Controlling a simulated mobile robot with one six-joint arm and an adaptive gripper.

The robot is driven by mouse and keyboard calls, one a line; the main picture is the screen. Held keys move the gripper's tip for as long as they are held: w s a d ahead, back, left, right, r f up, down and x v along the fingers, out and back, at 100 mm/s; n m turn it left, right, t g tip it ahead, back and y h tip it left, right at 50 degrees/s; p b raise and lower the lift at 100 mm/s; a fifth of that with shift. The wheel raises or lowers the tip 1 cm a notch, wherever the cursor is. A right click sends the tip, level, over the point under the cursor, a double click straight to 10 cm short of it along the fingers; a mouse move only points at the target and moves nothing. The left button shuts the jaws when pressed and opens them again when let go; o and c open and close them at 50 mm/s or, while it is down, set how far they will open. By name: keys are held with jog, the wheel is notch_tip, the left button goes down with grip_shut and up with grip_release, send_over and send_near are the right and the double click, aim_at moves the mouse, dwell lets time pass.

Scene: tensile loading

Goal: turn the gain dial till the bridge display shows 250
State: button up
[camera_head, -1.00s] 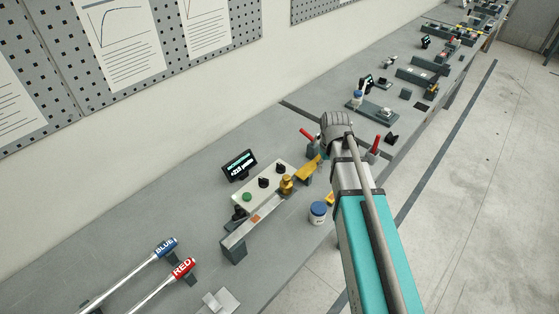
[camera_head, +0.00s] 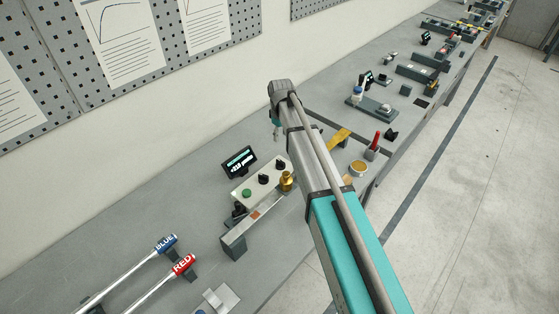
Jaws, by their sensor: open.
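The bridge display (camera_head: 240,162) is a small black screen with pale lettering, standing behind the control box; its digits are too small to read surely. The pale control box (camera_head: 254,187) carries a green button (camera_head: 246,193) and two black dials, a middle one (camera_head: 263,179) and a right one (camera_head: 280,165). I cannot read which is the gain dial. My gripper (camera_head: 277,134) is open, above and behind the right dial, apart from the box. Its fingers are small and partly hidden by the wrist.
A brass weight (camera_head: 286,181) stands at the beam (camera_head: 262,212) in front of the box. My arm covers the bench to the right. A red handle (camera_head: 375,141), a yellow piece (camera_head: 339,138) and a round yellow-topped pot (camera_head: 358,168) lie beyond. BLUE and RED handled bars (camera_head: 166,244) lie front left.

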aim_at(280, 161)
jog(key=shift+f, duration=0.1)
notch_tip(280, 161, down, 14)
jog(key=b, duration=1.3)
jog(key=shift+r+b, duration=0.2)
jog(key=shift+b, duration=0.2)
grip_shut()
jog(key=shift+a, duration=0.2)
jog(key=shift+d, duration=0.2)
